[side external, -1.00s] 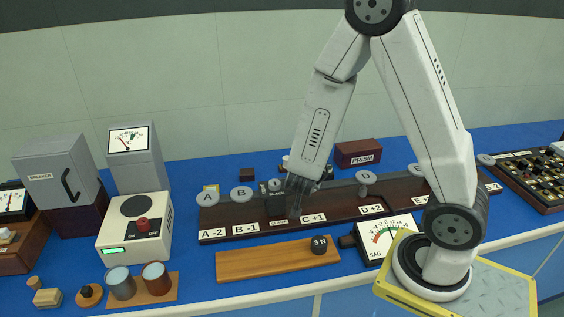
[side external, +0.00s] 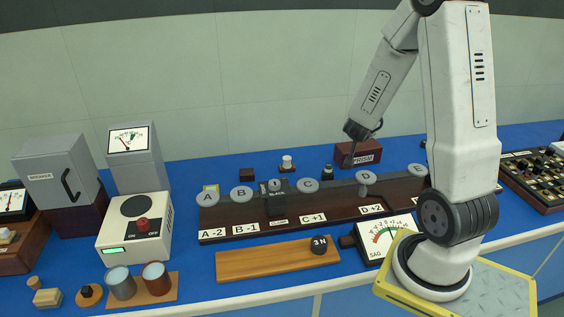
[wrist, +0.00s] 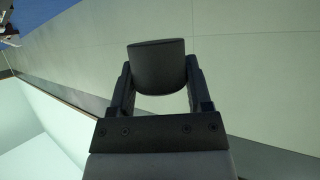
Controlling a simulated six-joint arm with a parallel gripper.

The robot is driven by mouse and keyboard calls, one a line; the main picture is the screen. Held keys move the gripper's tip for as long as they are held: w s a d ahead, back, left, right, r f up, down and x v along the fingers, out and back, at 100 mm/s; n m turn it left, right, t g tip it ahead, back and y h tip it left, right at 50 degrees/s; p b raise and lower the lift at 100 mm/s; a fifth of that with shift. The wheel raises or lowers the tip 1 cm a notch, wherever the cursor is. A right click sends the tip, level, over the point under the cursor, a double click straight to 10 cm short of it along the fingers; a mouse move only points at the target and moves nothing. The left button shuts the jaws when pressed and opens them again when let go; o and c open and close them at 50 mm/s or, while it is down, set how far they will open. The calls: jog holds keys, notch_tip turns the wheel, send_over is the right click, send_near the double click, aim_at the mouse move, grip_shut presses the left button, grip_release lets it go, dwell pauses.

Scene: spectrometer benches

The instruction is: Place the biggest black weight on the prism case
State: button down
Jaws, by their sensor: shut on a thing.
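The prism case (side external: 345,159) is a dark red-brown box with a white PRISM label, at the back of the bench right of centre in the side view. My gripper (side external: 352,150) is at the case's left part in that view; whether it touches the case I cannot tell. In the wrist view my gripper (wrist: 160,90) is shut on a black weight (wrist: 157,65), a dark rounded block between the two fingers. The held weight is hard to make out in the side view. A black 3 N weight (side external: 319,245) stands on the wooden board.
A long dark rail (side external: 340,211) with lettered round posts lies in front of the case. A small dark knobbed piece (side external: 327,172) and a white-topped piece (side external: 287,163) stand behind it. A meter (side external: 388,238) sits front right.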

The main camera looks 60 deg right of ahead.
jog(key=s+d+r, duration=0.2)
jog(key=s+d, duration=0.2)
jog(key=d, duration=0.1)
jog(key=shift+s+m+g, duration=0.4)
jog(key=shift+d+f, duration=0.1)
jog(key=shift+d, duration=0.05)
send_over(359, 145)
jog(key=a, duration=0.1)
jog(key=f, duration=0.5)
jog(key=s+f, duration=0.1)
jog(key=f, duration=0.2)
jog(key=shift+f, duration=0.2)
jog(key=shift+w+d+f, duration=0.3)
jog(key=shift+w+f, duration=0.05)
jog(key=shift+f, duration=0.05)
jog(key=shift+w+d+f, duration=0.1)
jog(key=shift+d+f, duration=0.1)
jog(key=shift+f, duration=1.65)
